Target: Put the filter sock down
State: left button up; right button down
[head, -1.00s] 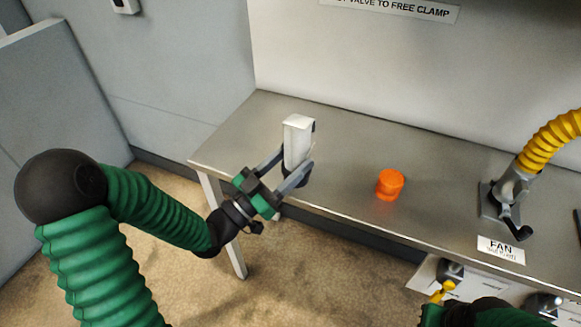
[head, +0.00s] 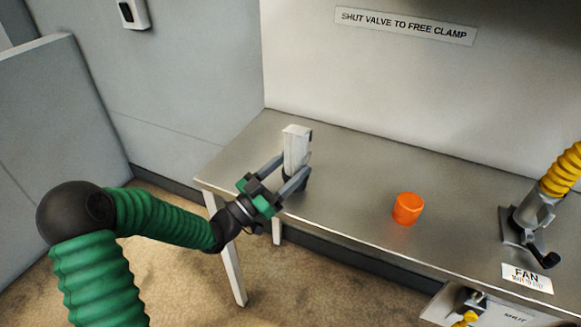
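The filter sock (head: 296,147) seems to be the pale, upright, block-shaped thing near the left end of the metal bench (head: 350,180) in the head view. My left gripper (head: 294,168) has one finger on each side of its lower part and appears shut on it. The sock's lower end is dark and partly hidden by the near finger. I cannot tell whether it touches the bench top. My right gripper is not in view.
An orange cup-shaped object (head: 408,209) stands on the bench right of the sock. Further right are a grey clamp fixture (head: 524,225) with a yellow hose (head: 565,170) and a FAN label (head: 527,278). The bench between sock and orange object is bare.

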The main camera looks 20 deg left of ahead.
pick_arm(q)
jog(key=shift+o, duration=1.1)
jog(key=shift+d, duration=0.1)
jog(key=shift+d+r, duration=0.1)
jog(key=shift+d, duration=0.4)
jog(key=shift+r, duration=0.1)
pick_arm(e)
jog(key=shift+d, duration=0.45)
pick_arm(q)
jog(key=p+v, duration=0.1)
jog(key=v, duration=1.1)
jog(key=shift+a, duration=0.25)
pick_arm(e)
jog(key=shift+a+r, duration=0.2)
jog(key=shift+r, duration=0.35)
